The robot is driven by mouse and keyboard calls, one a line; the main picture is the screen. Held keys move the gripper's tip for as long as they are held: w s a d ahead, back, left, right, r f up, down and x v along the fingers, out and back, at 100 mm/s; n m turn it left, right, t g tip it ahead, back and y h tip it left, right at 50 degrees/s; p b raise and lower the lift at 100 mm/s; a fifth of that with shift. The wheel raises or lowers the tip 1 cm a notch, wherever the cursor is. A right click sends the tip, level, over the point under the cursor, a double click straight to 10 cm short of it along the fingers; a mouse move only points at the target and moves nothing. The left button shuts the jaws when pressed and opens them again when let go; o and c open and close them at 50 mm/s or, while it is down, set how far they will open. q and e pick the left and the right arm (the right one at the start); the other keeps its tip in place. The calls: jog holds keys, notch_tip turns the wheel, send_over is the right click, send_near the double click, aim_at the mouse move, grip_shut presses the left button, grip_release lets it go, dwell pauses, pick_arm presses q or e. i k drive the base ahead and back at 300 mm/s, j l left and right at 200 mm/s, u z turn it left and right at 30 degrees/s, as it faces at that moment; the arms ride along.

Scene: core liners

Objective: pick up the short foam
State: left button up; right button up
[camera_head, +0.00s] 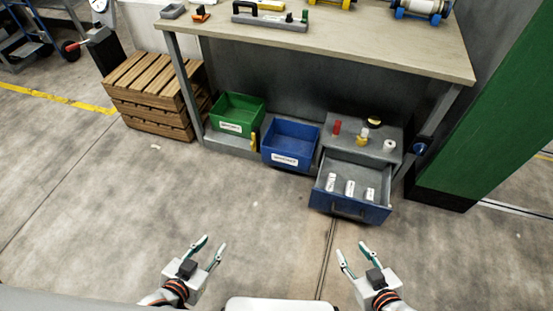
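An open drawer (345,208) with a blue front sticks out of a grey cabinet under the workbench. Three small white pieces with dark markings stand in it: a left one (331,182), a middle one (350,188) and a right one (370,194). The left one looks tallest and the right one shortest. I cannot tell for sure which is the short foam. My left gripper (212,244) is open and empty over the floor, left of the drawer. My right gripper (353,248) is open and empty, in front of the drawer in the picture.
The cabinet top (350,147) holds small red, yellow and white items. A blue bin (289,157) and a green bin (233,126) stand to its left. The workbench top (370,45) overhangs them. A green panel (490,110) stands right. The floor in front is clear.

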aim_at(369, 196)
jog(key=z, duration=0.75)
